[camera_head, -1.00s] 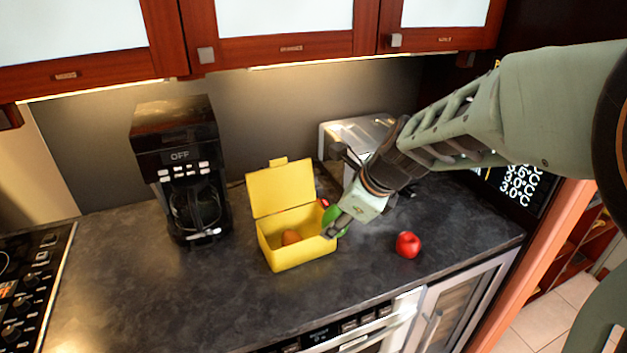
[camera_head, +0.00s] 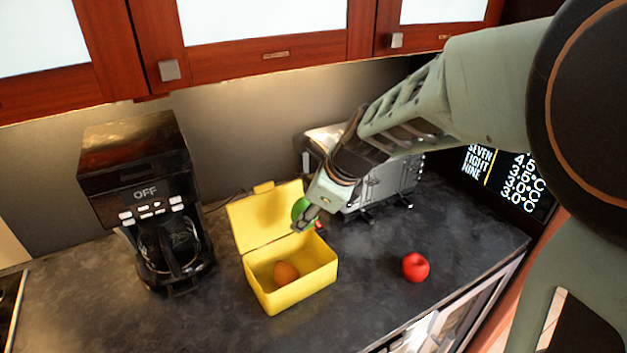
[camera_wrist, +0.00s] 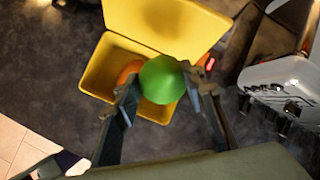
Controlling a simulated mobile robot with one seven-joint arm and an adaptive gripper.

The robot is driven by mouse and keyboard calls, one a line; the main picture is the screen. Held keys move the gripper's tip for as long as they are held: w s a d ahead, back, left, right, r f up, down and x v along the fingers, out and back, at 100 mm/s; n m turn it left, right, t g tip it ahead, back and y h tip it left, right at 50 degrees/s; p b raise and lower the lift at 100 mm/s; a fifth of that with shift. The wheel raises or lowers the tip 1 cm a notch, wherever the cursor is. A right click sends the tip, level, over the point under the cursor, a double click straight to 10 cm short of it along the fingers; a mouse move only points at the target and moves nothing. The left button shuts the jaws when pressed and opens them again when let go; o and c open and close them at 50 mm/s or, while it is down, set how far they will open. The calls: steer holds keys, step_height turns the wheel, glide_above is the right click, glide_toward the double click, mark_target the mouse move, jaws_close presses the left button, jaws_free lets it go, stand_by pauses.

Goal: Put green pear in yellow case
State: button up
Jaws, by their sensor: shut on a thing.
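The yellow case (camera_head: 331,273) stands on the dark counter with its lid (camera_head: 247,222) raised at the back. An orange-brown round item (camera_head: 286,272) lies inside it; it also shows in the wrist view (camera_wrist: 129,71). My gripper (camera_head: 302,222) is shut on the green pear (camera_head: 300,208) and holds it up at the right side of the raised lid, above the case's back right part. In the wrist view the pear (camera_wrist: 162,80) is between my two fingers, in front of the open case (camera_wrist: 97,77). Part of the pear is hidden by the gripper in the head view.
A red apple (camera_head: 415,267) lies on the counter right of the case. A black coffee maker (camera_head: 145,200) stands to the left. A silver toaster-like appliance (camera_head: 384,184) stands behind my gripper. The counter in front is clear.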

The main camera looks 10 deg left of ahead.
steer(key=shift+r, duration=0.15)
step_height(320, 180, down, 14)
steer(key=b, duration=1)
stand_by(0.3)
steer(key=o, duration=1.5)
steer(key=shift+c, duration=0.2)
steer(key=shift+r, duration=0.1)
step_height(320, 180, up, 11)
steer(key=p, duration=1)
steer(key=shift+p, duration=0.4)
